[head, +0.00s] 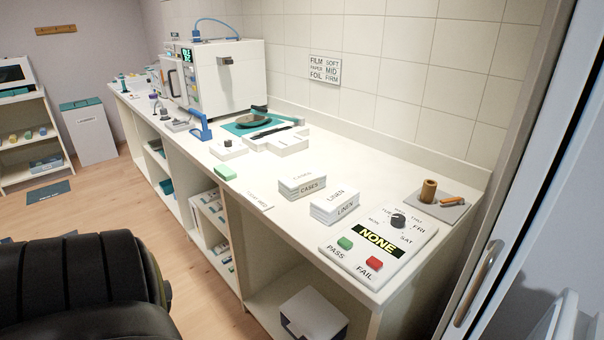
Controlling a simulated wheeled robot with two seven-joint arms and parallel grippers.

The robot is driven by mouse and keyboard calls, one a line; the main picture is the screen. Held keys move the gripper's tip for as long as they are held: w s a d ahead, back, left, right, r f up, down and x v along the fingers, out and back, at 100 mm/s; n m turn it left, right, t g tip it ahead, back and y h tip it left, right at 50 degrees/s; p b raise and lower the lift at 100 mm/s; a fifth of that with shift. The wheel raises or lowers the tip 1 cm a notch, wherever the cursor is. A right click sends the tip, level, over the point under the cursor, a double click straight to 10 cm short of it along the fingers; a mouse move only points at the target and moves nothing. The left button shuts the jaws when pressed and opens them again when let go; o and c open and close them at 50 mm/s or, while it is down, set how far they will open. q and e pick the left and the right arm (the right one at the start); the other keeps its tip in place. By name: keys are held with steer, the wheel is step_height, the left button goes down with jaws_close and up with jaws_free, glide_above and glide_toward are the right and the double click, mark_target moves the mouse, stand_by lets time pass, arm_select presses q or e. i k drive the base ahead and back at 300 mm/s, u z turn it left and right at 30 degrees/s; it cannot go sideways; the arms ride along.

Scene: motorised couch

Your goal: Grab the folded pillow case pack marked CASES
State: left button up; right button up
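The white pillow case pack marked CASES (303,186) lies on the long white counter (375,165), near its front edge. Its label faces the front and also shows on top. A similar white pack marked LINEN (335,206) lies just to its right, with a small gap between them. Neither of my grippers is in the head view.
A control panel (352,262) with PASS and FAIL buttons and a dial is at the counter's right end. A green block (226,172) and a white machine (225,75) are to the left. A black padded seat (75,285) stands at lower left.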

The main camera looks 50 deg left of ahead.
mark_target(298, 184)
steer(key=k, duration=0.15)
steer(key=u, duration=1.65)
steer(key=i, duration=0.5)
steer(key=u, duration=0.2)
steer(key=k, duration=0.95)
steer(key=u, duration=1.5)
steer(key=i, duration=2)
steer(key=z, duration=0.95)
steer(key=i, duration=1.15)
steer(key=z, duration=1.25)
